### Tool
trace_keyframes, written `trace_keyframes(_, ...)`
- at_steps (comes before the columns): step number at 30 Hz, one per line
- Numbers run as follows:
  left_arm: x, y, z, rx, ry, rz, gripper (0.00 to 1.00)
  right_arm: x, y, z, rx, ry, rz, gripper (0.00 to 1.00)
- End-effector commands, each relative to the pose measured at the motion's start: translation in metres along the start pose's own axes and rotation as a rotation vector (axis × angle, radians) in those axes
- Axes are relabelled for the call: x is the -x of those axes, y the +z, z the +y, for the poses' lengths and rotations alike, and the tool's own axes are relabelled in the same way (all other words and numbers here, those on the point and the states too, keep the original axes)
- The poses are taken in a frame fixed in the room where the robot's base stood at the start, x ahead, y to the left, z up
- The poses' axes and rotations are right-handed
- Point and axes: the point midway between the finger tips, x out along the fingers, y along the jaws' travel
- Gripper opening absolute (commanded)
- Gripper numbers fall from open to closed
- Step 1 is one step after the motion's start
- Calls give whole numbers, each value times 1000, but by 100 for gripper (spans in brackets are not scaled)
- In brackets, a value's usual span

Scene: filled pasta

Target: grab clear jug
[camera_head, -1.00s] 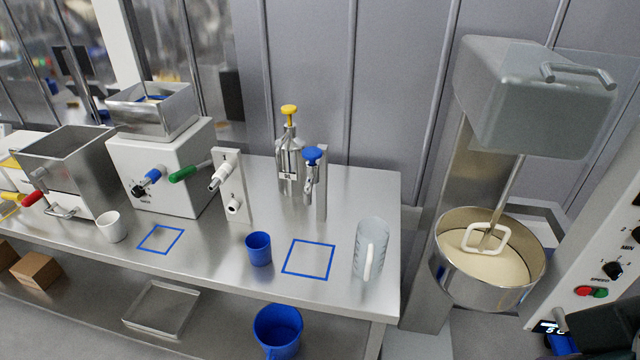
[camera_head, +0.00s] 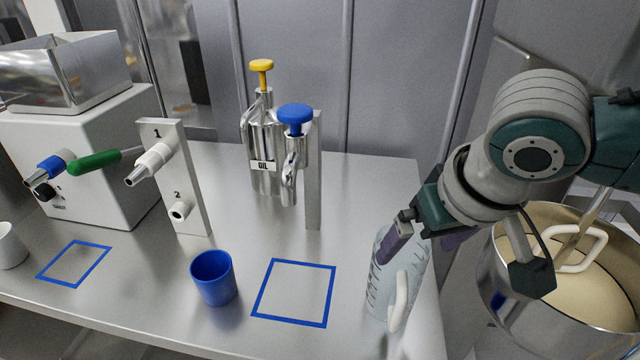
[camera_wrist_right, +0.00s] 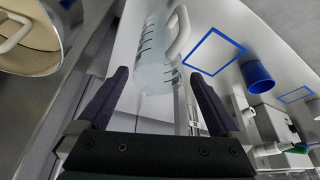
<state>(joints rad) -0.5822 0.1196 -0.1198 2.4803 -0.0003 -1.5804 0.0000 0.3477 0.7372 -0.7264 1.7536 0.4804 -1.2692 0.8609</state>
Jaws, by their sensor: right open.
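The clear jug (camera_head: 379,292) stands upright near the right edge of the steel table, its white handle toward the front right. It also shows in the right wrist view (camera_wrist_right: 153,48), with dark measuring marks. My right gripper (camera_head: 417,250) is at the upper part of the jug and open. In the head view one purple finger overlaps the jug's upper left, and the other is at its right. In the wrist view the jug lies ahead, between the lines of the two fingers; contact cannot be told. My left gripper is not in view.
A blue cup (camera_head: 212,278) and an empty blue square outline (camera_head: 330,297) lie left of the jug. An oil dispenser (camera_head: 262,137) and a blue-topped dispenser (camera_head: 295,121) stand behind. The mixer bowl (camera_head: 492,275) is close at the right.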

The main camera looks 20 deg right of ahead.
Motion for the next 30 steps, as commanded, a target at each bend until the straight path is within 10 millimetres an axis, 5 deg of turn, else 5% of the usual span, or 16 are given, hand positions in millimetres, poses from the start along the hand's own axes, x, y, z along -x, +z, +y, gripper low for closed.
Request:
trace_keyframes(15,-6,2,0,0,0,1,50,-52,-8,1,2,0,-1,100)
trace_keyframes(23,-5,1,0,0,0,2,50,-54,-8,1,3,0,0,100)
trace_keyframes(30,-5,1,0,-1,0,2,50,-54,-8,1,3,0,0,76)
